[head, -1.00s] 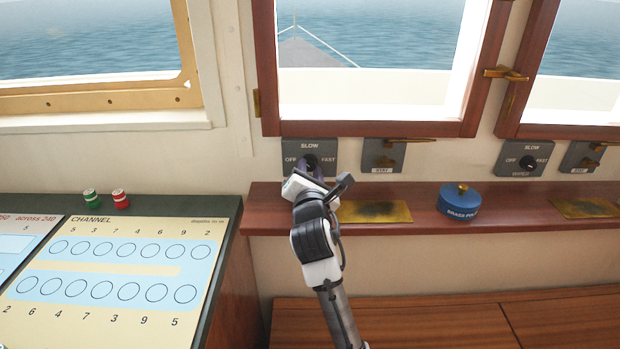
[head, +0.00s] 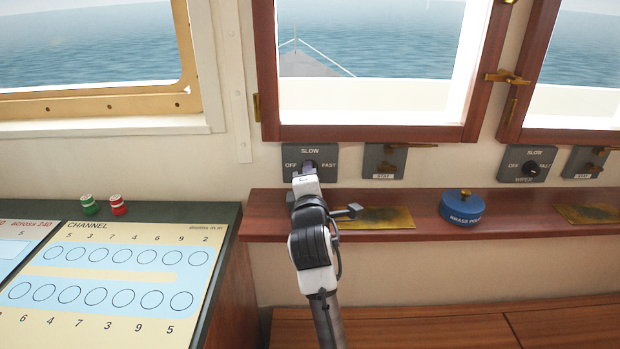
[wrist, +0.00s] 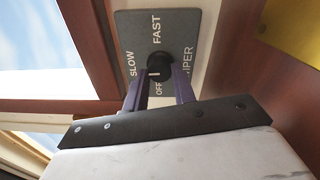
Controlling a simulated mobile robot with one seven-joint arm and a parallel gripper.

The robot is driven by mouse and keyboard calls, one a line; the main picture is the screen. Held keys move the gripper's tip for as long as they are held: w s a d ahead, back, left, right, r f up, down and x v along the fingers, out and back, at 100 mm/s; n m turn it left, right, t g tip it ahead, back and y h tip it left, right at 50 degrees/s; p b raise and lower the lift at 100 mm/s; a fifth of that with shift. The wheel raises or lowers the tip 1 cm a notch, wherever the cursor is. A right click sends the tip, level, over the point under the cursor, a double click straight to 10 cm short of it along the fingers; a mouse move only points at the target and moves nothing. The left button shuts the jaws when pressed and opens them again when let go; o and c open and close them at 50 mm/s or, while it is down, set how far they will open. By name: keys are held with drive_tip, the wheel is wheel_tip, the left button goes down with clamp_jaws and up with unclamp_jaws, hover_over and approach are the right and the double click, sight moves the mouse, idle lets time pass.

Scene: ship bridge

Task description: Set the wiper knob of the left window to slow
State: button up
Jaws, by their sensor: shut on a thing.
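The left window's wiper plate (head: 323,174) is dark grey, marked OFF, SLOW and FAST, on the wall below the wooden window frame. It also shows sideways in the wrist view (wrist: 190,30), with SLOW at left, FAST at top and OFF at bottom. Its black knob (wrist: 158,60) sits between the purple fingers of my gripper (wrist: 160,82), which is shut on it. A short white mark shows on the knob's lower left side; I cannot tell exactly which word it points to. In the head view my gripper (head: 306,171) largely covers the knob.
A wooden ledge (head: 268,214) runs below the plate, with a brass plate (head: 385,217) and a blue brass-polish tin (head: 461,207). A latch plate (head: 384,161) is right of the wiper plate. Another wiper knob (head: 531,167) is farther right. A chart desk (head: 222,235) stands at left.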

drive_tip(key=shift+r, duration=0.1)
idle(0.3)
drive_tip(key=o, duration=1)
drive_tip(key=shift+s, duration=0.1)
